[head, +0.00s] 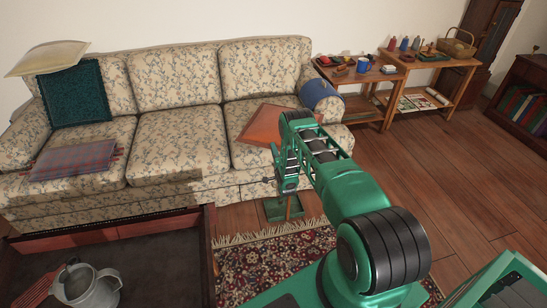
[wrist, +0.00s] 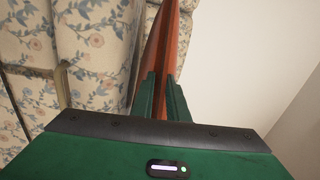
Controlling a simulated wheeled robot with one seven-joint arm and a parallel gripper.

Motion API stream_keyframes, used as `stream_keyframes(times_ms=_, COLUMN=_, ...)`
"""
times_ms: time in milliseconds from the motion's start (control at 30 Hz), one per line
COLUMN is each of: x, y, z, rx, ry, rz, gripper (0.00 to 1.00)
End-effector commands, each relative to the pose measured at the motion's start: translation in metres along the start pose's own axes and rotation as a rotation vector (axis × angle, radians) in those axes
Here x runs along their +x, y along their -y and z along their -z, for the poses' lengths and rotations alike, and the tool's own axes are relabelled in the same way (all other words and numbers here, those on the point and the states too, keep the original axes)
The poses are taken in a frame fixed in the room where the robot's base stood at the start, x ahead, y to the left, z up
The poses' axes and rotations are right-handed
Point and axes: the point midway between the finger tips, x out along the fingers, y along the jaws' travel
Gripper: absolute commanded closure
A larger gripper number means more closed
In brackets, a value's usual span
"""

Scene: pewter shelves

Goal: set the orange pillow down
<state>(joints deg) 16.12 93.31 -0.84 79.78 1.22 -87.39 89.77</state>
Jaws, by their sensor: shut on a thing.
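The orange pillow (head: 262,123) shows in the head view over the right seat of the floral sofa (head: 180,140), partly hidden by my arm. I cannot tell whether it touches the seat. In the wrist view the pillow (wrist: 168,45) is seen edge-on, pinched between the two green fingers of my gripper (wrist: 162,98). The gripper is shut on it. In the head view the fingertips are hidden behind my arm. The wrist view also shows floral sofa fabric (wrist: 95,50) to the left of the pillow.
A teal pillow (head: 75,95), a cream pillow (head: 47,58) and a folded plaid blanket (head: 75,160) are at the sofa's left end. The middle seat is clear. A dark-topped table with a watering can (head: 85,287) stands in front.

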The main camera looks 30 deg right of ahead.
Motion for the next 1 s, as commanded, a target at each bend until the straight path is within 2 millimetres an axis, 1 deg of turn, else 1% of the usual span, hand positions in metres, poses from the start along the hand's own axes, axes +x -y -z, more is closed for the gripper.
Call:
stream_keyframes(times_ms=67, x=0.002, y=-0.001, z=0.002, rx=-0.001, ry=0.0, rz=0.004, gripper=1.0)
stream_keyframes(times_ms=133, x=0.002, y=-0.007, z=0.002, rx=0.0, ry=0.001, rz=0.003, gripper=1.0)
stream_keyframes(times_ms=300, x=0.0, y=-0.029, z=0.0, rx=0.0, ry=0.001, rz=0.003, gripper=1.0)
stream_keyframes(times_ms=400, x=0.0, y=-0.037, z=-0.001, rx=-0.002, ry=0.001, rz=0.003, gripper=1.0)
stream_keyframes(times_ms=500, x=0.0, y=-0.04, z=-0.001, rx=0.0, ry=0.001, rz=0.004, gripper=1.0)
stream_keyframes(times_ms=833, x=0.0, y=-0.042, z=-0.001, rx=-0.001, ry=0.001, rz=0.004, gripper=1.0)
stream_keyframes(times_ms=867, x=-0.001, y=-0.044, z=-0.001, rx=0.0, ry=0.001, rz=0.0, gripper=0.84)
stream_keyframes(times_ms=900, x=-0.001, y=-0.043, z=-0.001, rx=0.0, ry=0.001, rz=0.001, gripper=0.74)
stream_keyframes(times_ms=933, x=-0.001, y=-0.043, z=-0.001, rx=0.0, ry=0.001, rz=0.0, gripper=0.67)
stream_keyframes(times_ms=1000, x=-0.001, y=-0.043, z=-0.001, rx=0.0, ry=0.001, rz=0.0, gripper=0.66)
